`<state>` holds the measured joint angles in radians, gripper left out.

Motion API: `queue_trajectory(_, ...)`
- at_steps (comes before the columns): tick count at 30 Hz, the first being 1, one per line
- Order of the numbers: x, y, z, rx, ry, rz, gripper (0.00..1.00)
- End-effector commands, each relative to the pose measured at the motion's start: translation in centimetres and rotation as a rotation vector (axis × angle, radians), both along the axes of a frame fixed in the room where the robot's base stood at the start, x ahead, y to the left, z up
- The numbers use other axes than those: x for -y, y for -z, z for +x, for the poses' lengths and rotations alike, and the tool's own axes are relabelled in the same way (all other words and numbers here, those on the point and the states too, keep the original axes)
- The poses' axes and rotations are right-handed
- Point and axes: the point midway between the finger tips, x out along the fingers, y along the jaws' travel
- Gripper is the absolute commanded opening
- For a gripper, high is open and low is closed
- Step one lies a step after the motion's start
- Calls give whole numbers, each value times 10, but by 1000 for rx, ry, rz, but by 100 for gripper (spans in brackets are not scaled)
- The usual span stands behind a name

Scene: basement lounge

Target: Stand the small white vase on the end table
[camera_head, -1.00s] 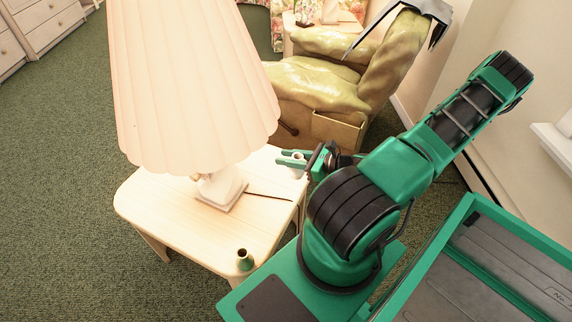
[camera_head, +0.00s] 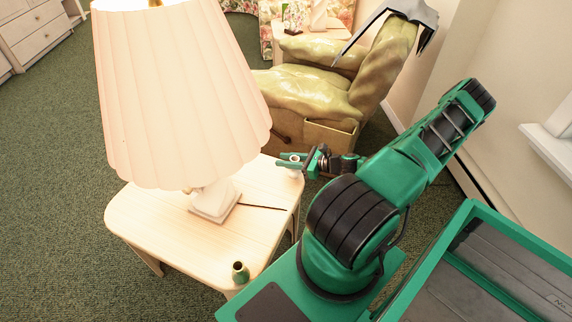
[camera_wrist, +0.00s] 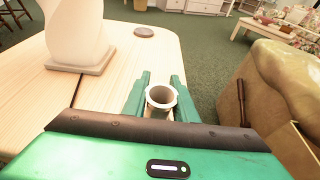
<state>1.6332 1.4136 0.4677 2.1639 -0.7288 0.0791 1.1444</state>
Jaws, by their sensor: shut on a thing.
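The small white vase (camera_wrist: 161,97) is between the green fingers of my gripper (camera_wrist: 158,92) in the wrist view, its round open mouth facing up toward the camera. My gripper is shut on it. In the head view the vase (camera_head: 295,172) shows pale between the fingers (camera_head: 291,163), at the right back edge of the light wooden end table (camera_head: 170,240). It looks upright. I cannot tell whether its base touches the tabletop.
A lamp with a large pleated shade (camera_head: 180,95) and white base (camera_head: 214,202) stands on the table. A small green-brown vase (camera_head: 240,272) stands at the near corner. A green armchair (camera_head: 310,95) is behind.

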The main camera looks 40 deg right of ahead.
Motion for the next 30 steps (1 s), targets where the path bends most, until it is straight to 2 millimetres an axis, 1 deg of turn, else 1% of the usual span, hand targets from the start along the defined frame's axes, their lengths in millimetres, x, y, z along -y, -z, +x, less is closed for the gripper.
queue_trajectory(3, 0, 17, 0, 0, 2, 3, 0)
queue_trajectory(5, 0, 22, 0, 1, 1, 1, 0)
queue_trajectory(15, 0, 25, 0, 0, 0, 1, 0)
queue_trajectory(16, 0, 25, 0, 0, 0, 1, 30)
queue_trajectory(18, 0, 25, -1, 0, 0, 1, 44)
queue_trajectory(28, 0, 23, -1, 0, 0, 0, 44)
queue_trajectory(30, 2, 22, -5, -1, 1, -1, 44)
